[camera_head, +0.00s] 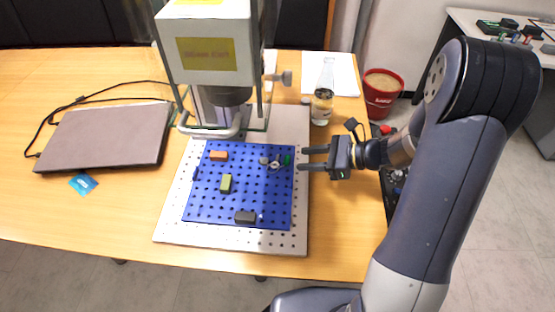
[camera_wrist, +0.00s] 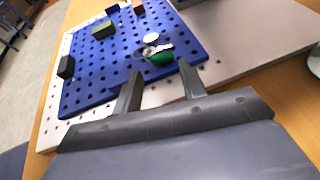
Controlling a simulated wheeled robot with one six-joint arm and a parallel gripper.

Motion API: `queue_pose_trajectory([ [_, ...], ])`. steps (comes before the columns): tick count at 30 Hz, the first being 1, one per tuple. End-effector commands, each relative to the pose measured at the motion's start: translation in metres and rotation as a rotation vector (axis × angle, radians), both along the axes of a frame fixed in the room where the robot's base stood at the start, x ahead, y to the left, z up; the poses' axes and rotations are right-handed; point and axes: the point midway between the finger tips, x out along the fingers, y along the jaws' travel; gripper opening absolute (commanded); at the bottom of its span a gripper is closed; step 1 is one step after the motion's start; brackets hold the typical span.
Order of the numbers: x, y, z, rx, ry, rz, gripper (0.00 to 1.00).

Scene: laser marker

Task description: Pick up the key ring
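The key ring (camera_head: 275,164), a small metal ring with keys, lies on the blue perforated board (camera_head: 208,207) near its right edge. It also shows in the wrist view (camera_wrist: 149,51), just ahead of my fingertips. A green piece (camera_head: 287,160) touches or overlaps it; I cannot tell whether they are joined. A pale round disc (camera_head: 264,160) lies beside it. My gripper (camera_head: 301,159) is open and empty, at the board's right edge with its fingers pointing left at the key ring. In the wrist view the fingertips (camera_wrist: 160,70) are apart, with the green piece nearest them.
An orange block (camera_head: 219,155), an olive block (camera_head: 226,183) and a black block (camera_head: 245,217) sit on the board. The laser marker head (camera_head: 208,45) hangs behind it. A bottle (camera_head: 323,95) stands behind my gripper. A laptop (camera_head: 105,135) lies at left.

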Motion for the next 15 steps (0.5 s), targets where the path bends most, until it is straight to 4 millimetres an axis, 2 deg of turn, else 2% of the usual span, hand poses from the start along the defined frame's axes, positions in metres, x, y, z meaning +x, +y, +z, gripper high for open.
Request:
queue_pose_trajectory([
  [7, 0.009, 0.033, -0.012, -0.001, 0.001, 0.003, 0.40],
  [15, 0.011, 0.040, -0.015, 0.000, 0.000, 0.000, 0.40],
])
